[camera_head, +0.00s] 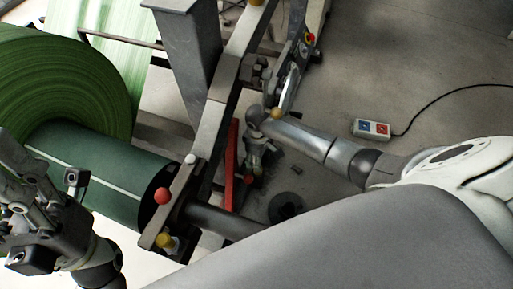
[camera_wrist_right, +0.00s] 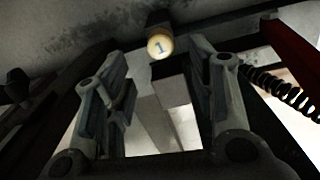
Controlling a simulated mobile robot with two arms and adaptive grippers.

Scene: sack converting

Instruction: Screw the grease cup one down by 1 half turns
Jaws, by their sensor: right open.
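Grease cup one (camera_wrist_right: 160,45) shows in the right wrist view as a pale yellow round cap marked with a blue 1, on a dark mount under a beam. My right gripper (camera_wrist_right: 157,78) is open, its two fingers apart on either side of the view. The cap appears between and beyond the fingertips, with no contact visible. In the head view my right gripper (camera_head: 257,146) is small beside the machine frame, and I cannot tell which yellow part there is cup one. My left gripper (camera_head: 42,175) is at the lower left, fingers apart and empty.
The machine frame beam (camera_head: 213,125) runs beside my right gripper. A red bar (camera_head: 232,165) stands close by. A green roll (camera_head: 65,75) fills the left. A dark coiled hose (camera_wrist_right: 285,90) is right of the fingers. A cabled switch box (camera_head: 371,129) lies on open floor.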

